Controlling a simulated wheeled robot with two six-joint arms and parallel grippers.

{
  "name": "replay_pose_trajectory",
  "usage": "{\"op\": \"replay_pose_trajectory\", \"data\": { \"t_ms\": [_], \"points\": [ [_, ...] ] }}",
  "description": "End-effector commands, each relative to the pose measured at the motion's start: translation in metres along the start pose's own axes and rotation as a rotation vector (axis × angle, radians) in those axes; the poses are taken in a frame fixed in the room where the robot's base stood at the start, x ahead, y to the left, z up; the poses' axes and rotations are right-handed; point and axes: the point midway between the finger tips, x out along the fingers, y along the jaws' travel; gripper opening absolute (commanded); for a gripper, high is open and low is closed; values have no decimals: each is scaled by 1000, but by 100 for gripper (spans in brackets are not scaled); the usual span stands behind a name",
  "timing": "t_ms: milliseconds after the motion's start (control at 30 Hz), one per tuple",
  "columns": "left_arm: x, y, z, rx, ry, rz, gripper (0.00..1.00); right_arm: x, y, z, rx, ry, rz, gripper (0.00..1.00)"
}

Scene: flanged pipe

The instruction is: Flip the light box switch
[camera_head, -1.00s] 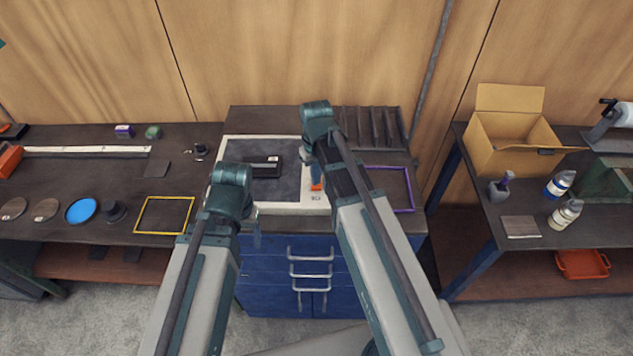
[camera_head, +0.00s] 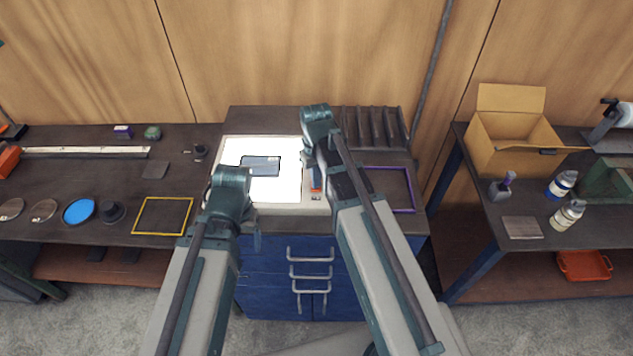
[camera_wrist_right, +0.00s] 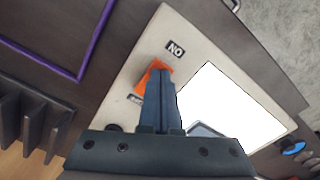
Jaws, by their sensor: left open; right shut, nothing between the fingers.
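The light box (camera_head: 290,208) stands on the cabinet top, and its panel glows bright white. Its orange switch (camera_head: 316,194) is on the right strip of the frame; in the right wrist view the orange switch (camera_wrist_right: 153,76) sits between an "ON" label and a second, partly hidden label. My right gripper (camera_head: 315,183) is shut and empty, its tips against or right over the switch; in the right wrist view the fingers (camera_wrist_right: 160,74) cover part of it. My left gripper (camera_head: 257,240) is open and empty in front of the box, mostly hidden behind its wrist.
A dark rectangular plate (camera_head: 260,166) lies on the lit panel. A purple frame (camera_head: 412,190) lies right of the box, below a dark ribbed rack (camera_head: 372,128). A yellow frame (camera_head: 163,233) lies on the left bench. A cardboard box (camera_head: 510,135) stands on the right bench.

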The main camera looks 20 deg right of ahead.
Motion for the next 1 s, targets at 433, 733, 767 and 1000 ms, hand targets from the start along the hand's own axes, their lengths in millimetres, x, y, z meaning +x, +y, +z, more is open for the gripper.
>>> {"op": "replay_pose_trajectory", "data": {
  "t_ms": [433, 733, 767, 1000],
  "points": [
    [-30, -3, 2, -5, 0, 1, 78, -30, 0, 0, 0, 0, 0, 0],
    [-52, -5, 3, -4, -1, 1, 78, -53, 0, 0, 0, 0, 0, 0],
    [-55, -5, 3, -4, -1, 1, 78, -55, 0, 0, 0, 0, 0, 0],
    [-71, -6, 4, -2, -2, 1, 78, -71, 0, 0, 0, 0, 0, 0]
  ]
}}
